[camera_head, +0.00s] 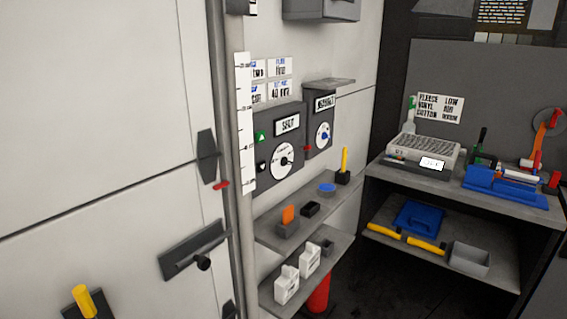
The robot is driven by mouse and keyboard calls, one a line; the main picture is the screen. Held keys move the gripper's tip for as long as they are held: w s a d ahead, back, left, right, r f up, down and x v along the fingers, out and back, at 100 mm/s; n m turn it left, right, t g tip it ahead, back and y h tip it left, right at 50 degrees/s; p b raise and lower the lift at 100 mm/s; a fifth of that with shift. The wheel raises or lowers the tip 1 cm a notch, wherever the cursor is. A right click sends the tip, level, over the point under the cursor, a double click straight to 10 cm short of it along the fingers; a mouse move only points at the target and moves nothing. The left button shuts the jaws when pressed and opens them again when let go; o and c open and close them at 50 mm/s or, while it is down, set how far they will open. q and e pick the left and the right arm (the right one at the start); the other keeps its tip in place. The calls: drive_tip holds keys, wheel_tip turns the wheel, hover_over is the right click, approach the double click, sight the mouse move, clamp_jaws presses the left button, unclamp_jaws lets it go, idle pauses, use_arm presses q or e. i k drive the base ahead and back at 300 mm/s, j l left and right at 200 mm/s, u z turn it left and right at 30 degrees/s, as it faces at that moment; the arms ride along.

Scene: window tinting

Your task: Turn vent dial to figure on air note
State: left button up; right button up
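Two grey wall boxes with white round dials hang above the shelves. The larger box (273,148) has a dial (283,160) with a dark knob, a label plate (287,124) that I cannot read surely, and a green marker. The smaller box (319,118) to its right has a dial (322,135) with a blue centre. I cannot tell which is the vent dial. White notes (279,90) are on the wall above the larger box, partly covered by a white ruler strip (244,125). Their figures are too small to read surely. Neither of my grippers is in view.
Two grey shelves (262,222) below the boxes carry small blocks, a yellow stick (344,160) and white bottles. A vertical post (232,200) stands left of the boxes. A workbench (400,178) with a keyboard-like device (424,150) and blue tools is at right.

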sight(285, 161)
drive_tip(key=i+l+u, duration=0.4)
drive_tip(key=l, duration=0.2)
drive_tip(key=l+u, duration=0.45)
drive_tip(key=l, duration=0.25)
drive_tip(key=i, duration=0.05)
